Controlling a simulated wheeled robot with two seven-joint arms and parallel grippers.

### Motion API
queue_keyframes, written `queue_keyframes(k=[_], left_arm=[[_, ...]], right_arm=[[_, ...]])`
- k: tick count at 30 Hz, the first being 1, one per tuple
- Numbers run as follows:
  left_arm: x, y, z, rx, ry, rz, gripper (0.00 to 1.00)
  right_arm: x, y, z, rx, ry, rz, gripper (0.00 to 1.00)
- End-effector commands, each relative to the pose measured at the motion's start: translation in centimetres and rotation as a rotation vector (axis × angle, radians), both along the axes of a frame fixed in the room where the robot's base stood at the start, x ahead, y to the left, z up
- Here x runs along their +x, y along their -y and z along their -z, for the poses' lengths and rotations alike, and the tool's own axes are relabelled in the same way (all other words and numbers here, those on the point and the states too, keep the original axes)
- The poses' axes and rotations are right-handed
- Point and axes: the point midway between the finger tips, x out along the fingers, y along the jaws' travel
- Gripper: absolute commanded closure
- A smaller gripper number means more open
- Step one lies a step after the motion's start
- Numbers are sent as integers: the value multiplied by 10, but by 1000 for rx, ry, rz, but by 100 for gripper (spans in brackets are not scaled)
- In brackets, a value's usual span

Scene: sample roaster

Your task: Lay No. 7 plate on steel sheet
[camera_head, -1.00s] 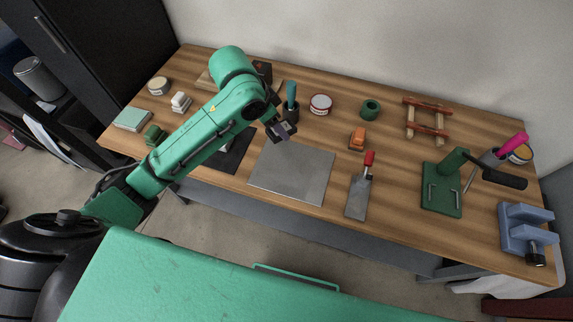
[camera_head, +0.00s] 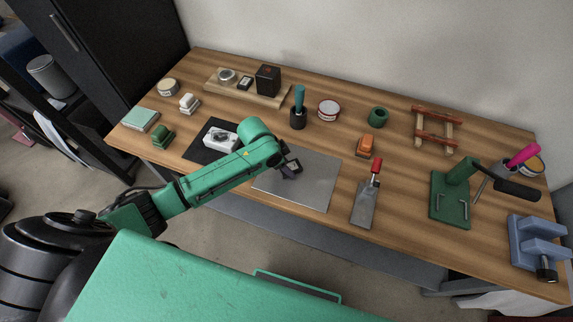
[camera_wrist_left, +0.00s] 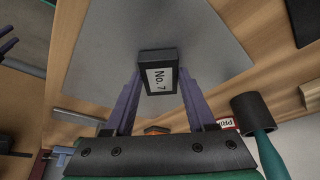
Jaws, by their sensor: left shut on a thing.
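The No. 7 plate (camera_wrist_left: 159,72), a small dark block with a white face lettered "No. 7", is between the fingers of my left gripper (camera_wrist_left: 158,88) in the left wrist view. In the head view my left gripper (camera_head: 290,168) is over the upper left part of the steel sheet (camera_head: 310,190), shut on the plate. The grey steel sheet lies flat and bare on the bench, and it also shows beyond the plate in the wrist view (camera_wrist_left: 105,35). I cannot tell whether the plate touches the sheet.
A dark mat (camera_head: 199,150) with a white device (camera_head: 221,138) lies left of the sheet.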

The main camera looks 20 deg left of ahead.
Motion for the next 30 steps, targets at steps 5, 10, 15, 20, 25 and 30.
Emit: queue_keyframes(k=[5, 10, 15, 20, 25, 30], left_arm=[[1, 0, -1, -1, 3, -1, 100], [1, 0, 1, 0, 1, 0, 21], [1, 0, 1, 0, 1, 0, 14], [1, 0, 0, 0, 1, 0, 14], [-2, -5, -14, 0, 3, -2, 14], [-13, -16, -53, 0, 4, 0, 14]], right_arm=[[0, 0, 0, 0, -1, 0, 50], [-1, 0, 0, 0, -1, 0, 50], [-1, 0, 0, 0, -2, 0, 50], [-1, 0, 0, -1, -3, 0, 50], [-1, 0, -2, -1, -3, 0, 50], [-2, 1, -6, -1, -4, 0, 50]])
